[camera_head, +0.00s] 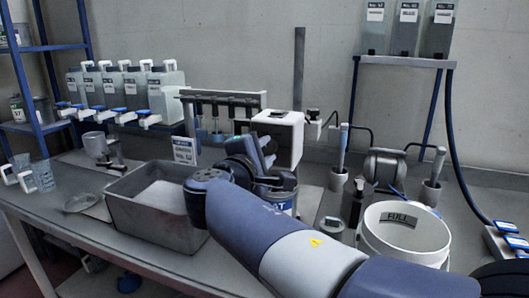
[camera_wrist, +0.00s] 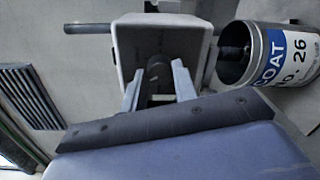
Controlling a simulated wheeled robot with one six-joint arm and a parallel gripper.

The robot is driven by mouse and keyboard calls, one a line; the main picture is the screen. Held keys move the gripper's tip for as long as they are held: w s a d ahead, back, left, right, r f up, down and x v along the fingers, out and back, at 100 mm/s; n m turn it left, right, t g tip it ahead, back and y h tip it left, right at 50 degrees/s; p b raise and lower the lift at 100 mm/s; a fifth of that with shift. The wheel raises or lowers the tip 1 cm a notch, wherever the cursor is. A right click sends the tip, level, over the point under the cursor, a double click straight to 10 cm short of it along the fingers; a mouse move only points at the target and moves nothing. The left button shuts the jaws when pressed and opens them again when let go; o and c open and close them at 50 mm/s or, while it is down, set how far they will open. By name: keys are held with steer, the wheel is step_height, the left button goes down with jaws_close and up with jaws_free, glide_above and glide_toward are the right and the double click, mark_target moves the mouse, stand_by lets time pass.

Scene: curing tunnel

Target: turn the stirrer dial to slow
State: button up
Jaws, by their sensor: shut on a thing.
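The stirrer is a white box-shaped head (camera_head: 287,128) on an upright post at the back of the bench, right of centre. Its pale housing (camera_wrist: 122,42) fills the top middle of the wrist view. A dark round dial (camera_wrist: 155,72) shows there between the fingers. My gripper (camera_wrist: 157,78) is shut on the dial, one finger on each side. In the head view my gripper (camera_head: 268,148) is against the stirrer head, and my arm hides the dial. I cannot read any speed marks or tell the dial's setting.
A metal can labelled COAT (camera_wrist: 262,55) stands close to my gripper; it is partly hidden behind my arm in the head view (camera_head: 281,199). A grey tray (camera_head: 136,210) of white material is left. A white bucket marked FULL (camera_head: 405,238) is right.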

steer(key=o, duration=1)
steer(key=shift+c, duration=0.2)
steer(key=v, duration=1.1)
steer(key=shift+w, duration=0.1)
steer(key=x, duration=1)
steer(key=shift+w+d, duration=0.2)
steer(key=shift+w, duration=0.15)
steer(key=shift+f, duration=0.1)
